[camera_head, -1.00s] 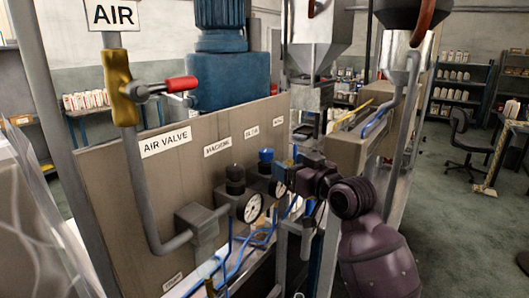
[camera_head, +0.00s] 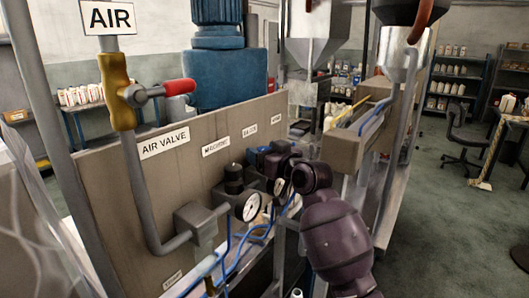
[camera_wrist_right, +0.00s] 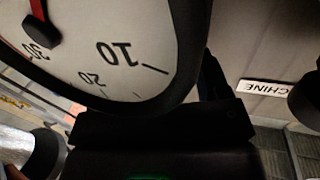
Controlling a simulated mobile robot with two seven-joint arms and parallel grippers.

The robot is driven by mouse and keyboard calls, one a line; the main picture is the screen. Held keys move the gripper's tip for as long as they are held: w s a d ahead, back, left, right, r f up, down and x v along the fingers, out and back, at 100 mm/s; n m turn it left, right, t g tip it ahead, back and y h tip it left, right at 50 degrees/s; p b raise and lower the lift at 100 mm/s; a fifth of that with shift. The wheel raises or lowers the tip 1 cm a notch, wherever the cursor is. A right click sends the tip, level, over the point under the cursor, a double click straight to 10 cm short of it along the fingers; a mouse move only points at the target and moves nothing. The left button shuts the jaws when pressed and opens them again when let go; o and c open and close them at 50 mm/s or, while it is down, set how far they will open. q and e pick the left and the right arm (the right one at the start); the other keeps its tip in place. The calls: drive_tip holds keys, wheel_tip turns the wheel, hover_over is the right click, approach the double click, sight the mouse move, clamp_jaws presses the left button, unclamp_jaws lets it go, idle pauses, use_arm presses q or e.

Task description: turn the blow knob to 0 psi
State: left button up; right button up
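My right gripper (camera_head: 268,160) comes from the right and sits at the second regulator on the panel. A third knob, if there is one, is hidden behind the gripper. In the right wrist view a large gauge face (camera_wrist_right: 110,55) with a red needle and the marks 10, 20 and 30 appears upside down, close to the dark gripper body (camera_wrist_right: 160,135). My left gripper is out of view.
The tan panel (camera_head: 110,200) carries a black knob (camera_head: 233,180) with its gauge (camera_head: 250,207) just left of my gripper. Blue hoses (camera_head: 262,232) run below. The AIR valve's red handle (camera_head: 180,87) is at the upper left. A beam (camera_head: 345,150) stands right of the panel.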

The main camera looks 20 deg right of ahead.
drive_tip(key=c, duration=0.9)
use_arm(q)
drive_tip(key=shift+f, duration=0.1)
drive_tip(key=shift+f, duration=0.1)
use_arm(e)
drive_tip(key=n+g+y+b, duration=0.1)
drive_tip(key=b, duration=0.1)
drive_tip(key=n+y+b, duration=0.1)
drive_tip(key=y+b, duration=0.1)
drive_tip(key=shift+d+f+g, duration=0.1)
drive_tip(key=shift+f+g, duration=0.15)
drive_tip(key=shift+g, duration=0.15)
drive_tip(key=n+g+y+b, duration=0.3)
drive_tip(key=y+b, duration=0.1)
drive_tip(key=b, duration=0.2)
drive_tip(key=shift+w+f+n+b, duration=0.1)
drive_tip(key=shift+n+b, duration=0.2)
drive_tip(key=shift+b, duration=0.1)
drive_tip(key=shift+r+n+g+y+b, duration=0.3)
drive_tip(key=shift+g+y+b, duration=0.1)
drive_tip(key=shift+b, duration=0.15)
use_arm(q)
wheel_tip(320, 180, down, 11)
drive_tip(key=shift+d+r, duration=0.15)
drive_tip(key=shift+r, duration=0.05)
use_arm(e)
drive_tip(key=shift+r, duration=0.1)
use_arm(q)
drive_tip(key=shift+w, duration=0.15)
